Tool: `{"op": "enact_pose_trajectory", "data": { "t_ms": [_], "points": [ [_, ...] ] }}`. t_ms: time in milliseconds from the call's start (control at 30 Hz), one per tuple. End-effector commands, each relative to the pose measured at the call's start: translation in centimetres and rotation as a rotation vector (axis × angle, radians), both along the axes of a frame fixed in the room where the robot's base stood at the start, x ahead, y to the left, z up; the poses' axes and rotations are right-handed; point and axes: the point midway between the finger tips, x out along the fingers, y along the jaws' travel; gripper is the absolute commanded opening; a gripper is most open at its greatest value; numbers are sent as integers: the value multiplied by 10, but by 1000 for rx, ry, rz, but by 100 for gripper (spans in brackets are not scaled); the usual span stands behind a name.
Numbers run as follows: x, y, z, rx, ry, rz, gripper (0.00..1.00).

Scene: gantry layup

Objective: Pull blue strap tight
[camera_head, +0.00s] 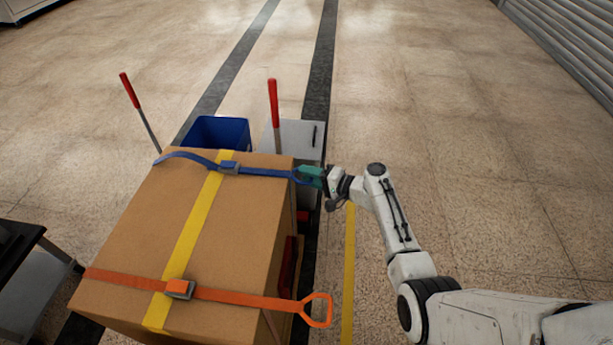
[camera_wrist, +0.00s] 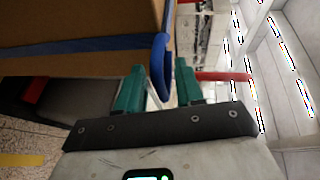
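Left of the buckle the strap bows up in a slack arc. Its blue pull loop (camera_wrist: 160,60) hangs at the box's right edge. My gripper (camera_head: 312,175) is at that edge, its green fingers over the loop in the head view. In the wrist view my gripper (camera_wrist: 160,85) has its fingers apart, with the loop's end between them and a gap showing. Whether a finger touches the loop I cannot tell.
An orange strap (camera_head: 240,297) with a buckle and a handle loop (camera_head: 318,311) crosses the near part of the box. A yellow band runs along the top. Behind stand a blue bin (camera_head: 217,133) and red-handled levers (camera_head: 273,100). The floor at right is clear.

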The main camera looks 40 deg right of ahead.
Motion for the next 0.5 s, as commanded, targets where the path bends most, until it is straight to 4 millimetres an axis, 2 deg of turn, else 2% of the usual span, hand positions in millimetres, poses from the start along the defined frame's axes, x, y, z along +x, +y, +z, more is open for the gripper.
{"op": "enact_pose_trajectory", "data": {
  "t_ms": [133, 433, 500],
  "points": [
    [9, 3, -2, -1, 0, 2, 36],
    [10, 3, -2, -1, 1, 1, 36],
    [10, 3, -2, -1, 1, 1, 30]
  ]
}}
